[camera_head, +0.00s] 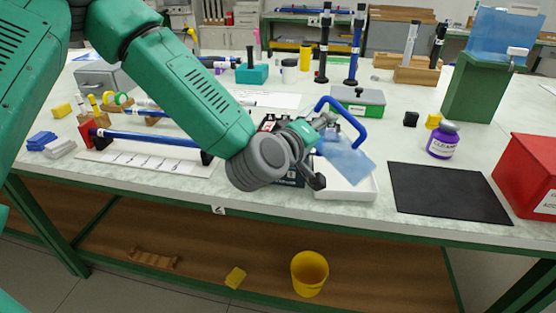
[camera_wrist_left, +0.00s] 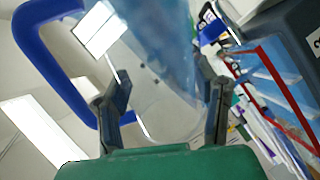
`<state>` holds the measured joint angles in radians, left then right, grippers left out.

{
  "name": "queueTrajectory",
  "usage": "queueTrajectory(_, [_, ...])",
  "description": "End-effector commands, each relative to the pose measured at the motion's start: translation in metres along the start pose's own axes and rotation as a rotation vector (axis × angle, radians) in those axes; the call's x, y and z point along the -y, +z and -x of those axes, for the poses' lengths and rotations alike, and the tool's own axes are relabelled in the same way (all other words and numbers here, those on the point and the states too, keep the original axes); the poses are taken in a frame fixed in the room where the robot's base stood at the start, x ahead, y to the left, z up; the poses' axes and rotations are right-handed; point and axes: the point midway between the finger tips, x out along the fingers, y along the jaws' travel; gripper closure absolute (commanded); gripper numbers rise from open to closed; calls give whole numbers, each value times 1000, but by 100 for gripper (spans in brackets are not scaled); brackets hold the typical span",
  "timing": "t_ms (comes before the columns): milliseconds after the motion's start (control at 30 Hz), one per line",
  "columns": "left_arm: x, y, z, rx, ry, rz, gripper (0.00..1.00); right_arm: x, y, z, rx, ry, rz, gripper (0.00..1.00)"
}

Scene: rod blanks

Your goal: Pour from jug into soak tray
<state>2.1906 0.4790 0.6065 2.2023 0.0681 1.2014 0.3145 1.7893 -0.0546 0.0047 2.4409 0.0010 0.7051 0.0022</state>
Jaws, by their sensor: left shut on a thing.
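The jug (camera_head: 348,163) is translucent pale blue with a thick blue handle (camera_head: 345,112). It is held tilted above a shallow white tray (camera_head: 345,192) that I take for the soak tray. My left gripper (camera_head: 321,150) is shut on the jug from its left side. In the left wrist view the jug (camera_wrist_left: 160,40) lies between the two dark fingers of the gripper (camera_wrist_left: 163,88), and the blue handle (camera_wrist_left: 38,62) curves at the left. I cannot tell whether any liquid is leaving the jug. The jug and gripper hide part of the tray. My right gripper is not in view.
A black mat (camera_head: 448,193) lies right of the tray, with a purple bottle (camera_head: 443,142) behind it and a red bin (camera_head: 530,175) at the right edge. A yellow bucket (camera_head: 310,273) is below the table.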

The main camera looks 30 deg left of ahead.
Motion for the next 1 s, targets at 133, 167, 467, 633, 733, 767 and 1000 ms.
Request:
queueTrajectory(133, [-1, 0, 0, -1, 3, 0, 97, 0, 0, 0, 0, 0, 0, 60])
queueTrajectory(167, [-1, 0, 0, -1, 3, 0, 97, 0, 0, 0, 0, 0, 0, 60])
queueTrajectory(467, [-2, -1, 0, 0, 2, 7, 97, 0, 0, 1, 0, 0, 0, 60])
queueTrajectory(633, [-5, -3, 1, 11, 2, 55, 97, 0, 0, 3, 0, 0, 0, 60])
queueTrajectory(733, [-4, -3, 1, 13, 2, 60, 97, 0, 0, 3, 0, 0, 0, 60])
queueTrajectory(767, [-4, -3, 0, 13, 2, 60, 97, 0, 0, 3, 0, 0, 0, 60])
queueTrajectory(1000, [-4, -3, 0, 13, 2, 59, 97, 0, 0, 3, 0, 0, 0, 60])
